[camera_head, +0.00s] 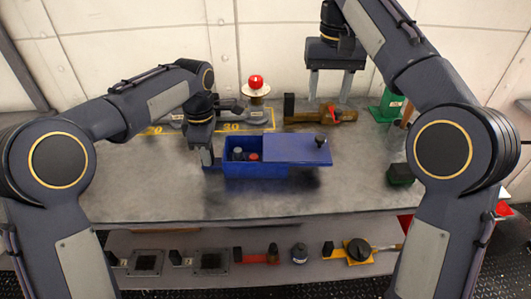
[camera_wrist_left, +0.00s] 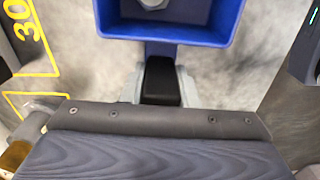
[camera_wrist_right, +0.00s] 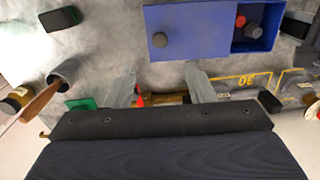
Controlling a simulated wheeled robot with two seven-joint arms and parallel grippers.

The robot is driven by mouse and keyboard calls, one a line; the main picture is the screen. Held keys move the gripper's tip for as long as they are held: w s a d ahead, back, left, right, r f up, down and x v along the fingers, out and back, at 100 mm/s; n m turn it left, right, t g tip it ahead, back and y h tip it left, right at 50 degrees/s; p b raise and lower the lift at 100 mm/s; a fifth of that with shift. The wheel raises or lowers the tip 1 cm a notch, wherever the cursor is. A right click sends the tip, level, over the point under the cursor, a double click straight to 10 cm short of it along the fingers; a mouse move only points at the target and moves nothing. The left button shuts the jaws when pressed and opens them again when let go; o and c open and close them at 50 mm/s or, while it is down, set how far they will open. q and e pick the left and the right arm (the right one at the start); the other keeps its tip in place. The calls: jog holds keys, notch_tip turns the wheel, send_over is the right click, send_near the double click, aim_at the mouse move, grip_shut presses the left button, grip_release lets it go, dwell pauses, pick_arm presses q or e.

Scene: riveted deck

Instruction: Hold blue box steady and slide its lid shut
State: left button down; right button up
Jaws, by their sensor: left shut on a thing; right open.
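The blue box (camera_head: 255,171) stands on the grey deck, its left part open. A grey and a red item show inside. Its flat blue lid (camera_head: 300,147) is slid out to the right past the box end, with a dark round knob (camera_head: 320,141) near the right edge. The lid also shows in the right wrist view (camera_wrist_right: 192,35). My left gripper (camera_head: 211,164) is shut on the box at its left end; the box wall (camera_wrist_left: 185,37) shows in the left wrist view. My right gripper (camera_head: 331,96) is open and empty, above and behind the lid.
Behind the box lie a brown tool (camera_head: 318,117), a red-topped stand (camera_head: 256,86) and a green object (camera_head: 388,106). A lower shelf holds several parts. The deck in front of the box is clear.

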aim_at(318, 137)
notch_tip(318, 137, down, 12)
jog(key=shift+r, duration=0.15)
dwell(0.5)
jog(key=shift+c, duration=0.4)
jog(key=c, duration=1)
jog(key=shift+o, duration=0.2)
jog(key=shift+a, duration=0.1)
jog(key=shift+a, duration=0.6)
pick_arm(q)
jog(key=shift+d, duration=0.1)
pick_arm(e)
jog(key=shift+w+a, duration=0.15)
jog(key=shift+a, duration=1.95)
jog(key=shift+w+a, duration=0.1)
jog(key=shift+a, duration=1.95)
jog(key=o, duration=1)
jog(key=shift+o, duration=0.2)
jog(key=shift+r, duration=0.1)
